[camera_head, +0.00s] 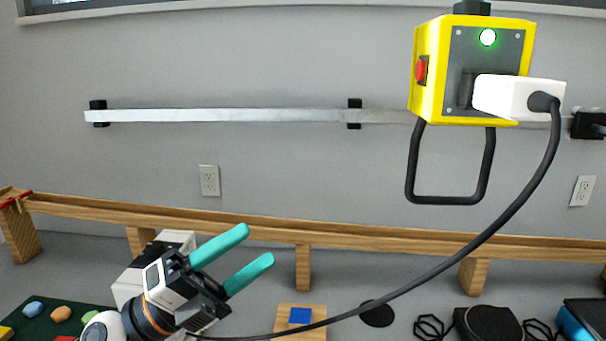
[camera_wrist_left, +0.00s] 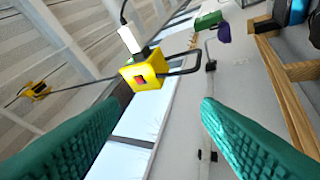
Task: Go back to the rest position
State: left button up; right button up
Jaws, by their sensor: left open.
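My left gripper (camera_head: 246,256) is open and empty, low and left of centre in the head view, with its two teal fingers pointing up and right. In the left wrist view its teal fingers (camera_wrist_left: 160,130) stand wide apart with nothing between them. A yellow power box (camera_head: 426,75) with a lit green light and a red switch hangs at the upper right. A white plug (camera_head: 505,97) sits on its front face, and a black cable runs from it down to the lower left. The box also shows in the left wrist view (camera_wrist_left: 145,72), apart from the fingers. My right gripper is not in view.
A wooden rail (camera_head: 370,239) on posts runs across behind the left gripper. On the table are a wooden block with a blue square (camera_head: 301,315), a black disc (camera_head: 377,314), and a dark green board (camera_head: 40,319) with coloured pieces. The cable crosses the front space.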

pick_arm(q)
jog(key=w+a+f+n+t+y, duration=0.2)
jog(key=a+f+n+t+y, duration=0.35)
jog(key=f+n+y, duration=0.7)
jog(key=w+a+f+n+t+y, duration=0.3)
jog(key=a+f+n+y, duration=0.5)
jog(key=n, duration=0.8)
jog(key=s+f+n+g+y, duration=0.1)
jog(key=s+f+n+g, duration=0.3)
jog(key=s+f+g, duration=1.45)
jog(key=s+f+t, duration=0.2)
jog(key=s+f, duration=0.2)
jog(key=f, duration=1.1)
jog(key=s+f+t, duration=0.2)
jog(key=s+f, duration=0.2)
jog(key=f, duration=1.1)
jog(key=s+a+f+g, duration=0.1)
jog(key=s+a+f, duration=0.1)
jog(key=s+f, duration=1.2)
jog(key=shift+s+a+f, duration=0.15)
jog(key=shift+s+f, duration=0.15)
jog(key=shift+s, duration=0.3)
jog(key=shift+y, duration=0.25)
